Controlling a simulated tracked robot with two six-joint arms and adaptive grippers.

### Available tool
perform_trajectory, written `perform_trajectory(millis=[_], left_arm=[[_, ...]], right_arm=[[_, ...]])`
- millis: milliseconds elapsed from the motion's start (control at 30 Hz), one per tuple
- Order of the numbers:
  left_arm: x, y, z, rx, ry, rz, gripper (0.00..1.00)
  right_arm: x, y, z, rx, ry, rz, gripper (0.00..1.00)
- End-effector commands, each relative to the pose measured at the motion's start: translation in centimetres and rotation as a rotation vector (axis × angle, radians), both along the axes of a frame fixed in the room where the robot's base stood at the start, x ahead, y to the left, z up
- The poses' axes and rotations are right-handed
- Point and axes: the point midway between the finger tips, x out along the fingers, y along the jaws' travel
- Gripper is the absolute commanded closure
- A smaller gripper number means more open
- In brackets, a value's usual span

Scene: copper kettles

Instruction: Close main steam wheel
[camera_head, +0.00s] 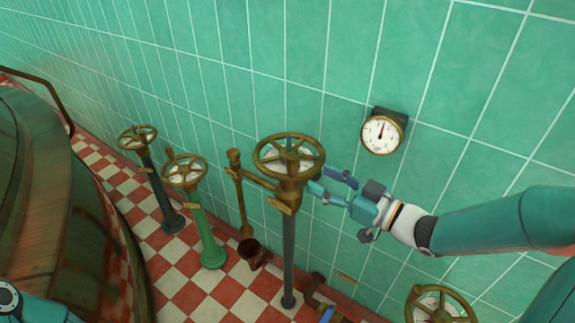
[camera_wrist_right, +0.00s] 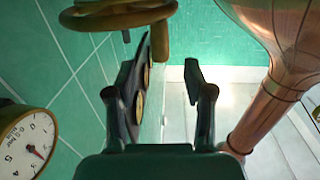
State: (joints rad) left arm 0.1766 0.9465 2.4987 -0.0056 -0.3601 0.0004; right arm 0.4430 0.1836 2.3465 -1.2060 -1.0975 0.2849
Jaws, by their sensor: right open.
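Several brass handwheels on posts stand along the tiled wall, and I cannot read which plate names the main steam one. The largest-looking wheel (camera_head: 289,155) sits level on a dark grey post at the middle, with a pale dial face under its spokes. Part of a brass wheel (camera_wrist_right: 115,17) also shows at the top of the right wrist view. My right gripper (camera_head: 334,186) is open and empty, just right of this wheel and slightly below its rim, apparently apart from it. Its two fingers (camera_wrist_right: 163,75) show spread in the wrist view. My left gripper is out of view.
A round gauge (camera_head: 382,134) hangs on the wall above my right wrist. Smaller wheels stand at left on a dark post (camera_head: 137,137) and a green post (camera_head: 185,171); another wheel (camera_head: 440,305) is at bottom right. A large copper kettle (camera_head: 40,215) fills the left.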

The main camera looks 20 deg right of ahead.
Motion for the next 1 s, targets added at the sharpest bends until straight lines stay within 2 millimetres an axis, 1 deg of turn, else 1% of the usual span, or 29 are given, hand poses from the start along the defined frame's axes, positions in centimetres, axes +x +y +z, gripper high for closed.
perform_trajectory(millis=[33,200,400,600,833,867,1000], left_arm=[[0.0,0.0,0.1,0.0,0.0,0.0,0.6],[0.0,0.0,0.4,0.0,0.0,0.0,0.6],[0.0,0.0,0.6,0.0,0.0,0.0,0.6],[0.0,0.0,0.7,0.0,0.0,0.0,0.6],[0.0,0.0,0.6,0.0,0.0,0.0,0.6],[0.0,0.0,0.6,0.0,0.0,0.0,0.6],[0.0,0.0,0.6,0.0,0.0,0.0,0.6]], right_arm=[[1.0,0.9,0.0,0.0,0.0,0.007,0.47],[3.8,2.8,0.0,-0.001,-0.001,0.005,0.47],[6.1,4.2,0.0,-0.001,0.001,0.003,0.47],[6.9,4.8,-0.1,-0.001,0.002,0.001,0.47],[7.0,4.8,-0.1,-0.002,0.001,0.0,0.47],[7.0,4.8,-0.1,-0.001,0.002,0.0,0.49],[7.0,4.8,-0.1,-0.001,0.002,0.001,0.72]])
